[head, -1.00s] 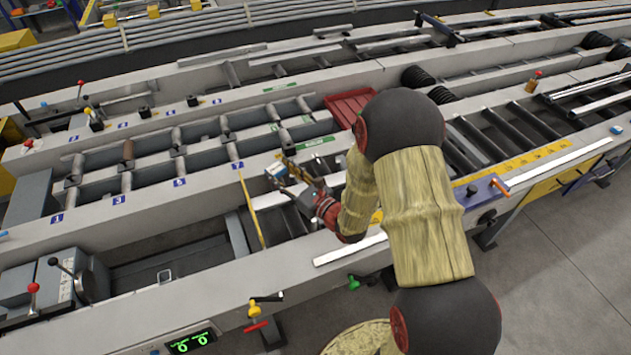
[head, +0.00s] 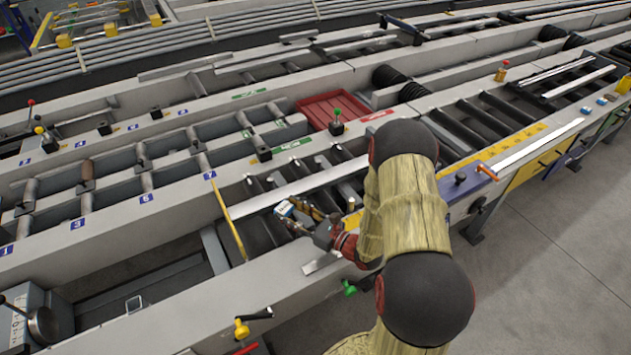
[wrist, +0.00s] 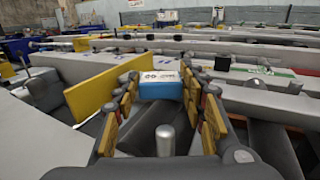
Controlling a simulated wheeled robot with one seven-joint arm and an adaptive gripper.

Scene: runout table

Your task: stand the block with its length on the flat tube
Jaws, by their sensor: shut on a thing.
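My gripper (head: 302,211) is shut on a small blue and white block (head: 284,209) above the rollers of the runout table. In the wrist view the block (wrist: 160,86) sits between the yellow-padded fingertips (wrist: 162,92), white on top and blue on its near face. A long flat silvery bar (head: 290,187), perhaps the flat tube, lies along the rollers just behind the block in the head view. The block appears apart from it, though the gap is hard to judge. My arm hides part of the table to the right.
A yellow strip (head: 232,232) crosses the bed left of my gripper. Another silvery bar (head: 540,145) lies on the right rail. A short silvery piece (head: 320,263) shows on the front rail.

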